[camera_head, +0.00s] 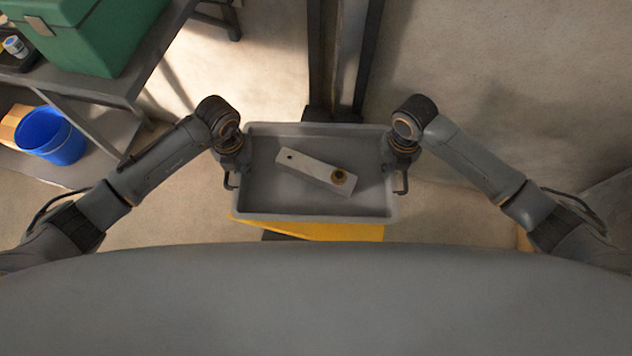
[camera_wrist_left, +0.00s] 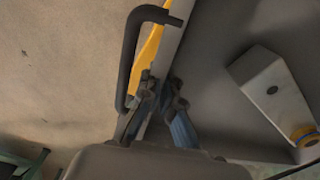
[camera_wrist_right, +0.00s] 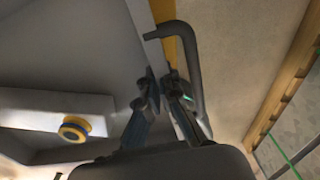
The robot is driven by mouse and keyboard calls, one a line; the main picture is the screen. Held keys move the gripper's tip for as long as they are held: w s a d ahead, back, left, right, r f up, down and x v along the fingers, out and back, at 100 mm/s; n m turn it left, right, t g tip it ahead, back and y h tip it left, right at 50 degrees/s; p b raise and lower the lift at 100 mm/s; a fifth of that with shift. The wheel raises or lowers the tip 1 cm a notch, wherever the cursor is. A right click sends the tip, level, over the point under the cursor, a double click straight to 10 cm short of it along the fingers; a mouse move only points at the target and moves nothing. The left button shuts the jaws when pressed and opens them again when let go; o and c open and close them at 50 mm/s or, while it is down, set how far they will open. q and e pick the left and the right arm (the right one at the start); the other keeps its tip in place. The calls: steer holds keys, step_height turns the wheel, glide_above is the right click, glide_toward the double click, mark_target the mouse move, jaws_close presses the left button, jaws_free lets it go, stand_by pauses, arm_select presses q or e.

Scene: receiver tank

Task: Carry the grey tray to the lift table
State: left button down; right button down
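The grey tray (camera_head: 260,208) is in the middle of the head view, with a light grey bar (camera_head: 308,171) bearing a round brass-coloured piece (camera_head: 339,177) inside it. My left gripper (camera_head: 236,160) is at the tray's left wall; in the left wrist view its fingers (camera_wrist_left: 163,88) close on either side of the wall, beside a dark handle. My right gripper (camera_head: 396,160) is at the right wall; in the right wrist view its fingers (camera_wrist_right: 160,80) pinch that wall. A yellow surface (camera_head: 335,231), possibly the lift table, shows under the tray's near edge. I cannot tell whether they touch.
A grey bench (camera_head: 110,88) with a green box (camera_head: 85,35) stands at the upper left. A dark upright post (camera_head: 345,60) rises behind the tray. Bare floor lies on the right.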

arm_select(q)
steer(key=shift+d+r, duration=0.1)
steer(key=shift+r, duration=0.05)
arm_select(e)
steer(key=shift+r, duration=0.15)
arm_select(q)
steer(key=shift+f, duration=0.2)
arm_select(e)
steer(key=shift+f, duration=0.2)
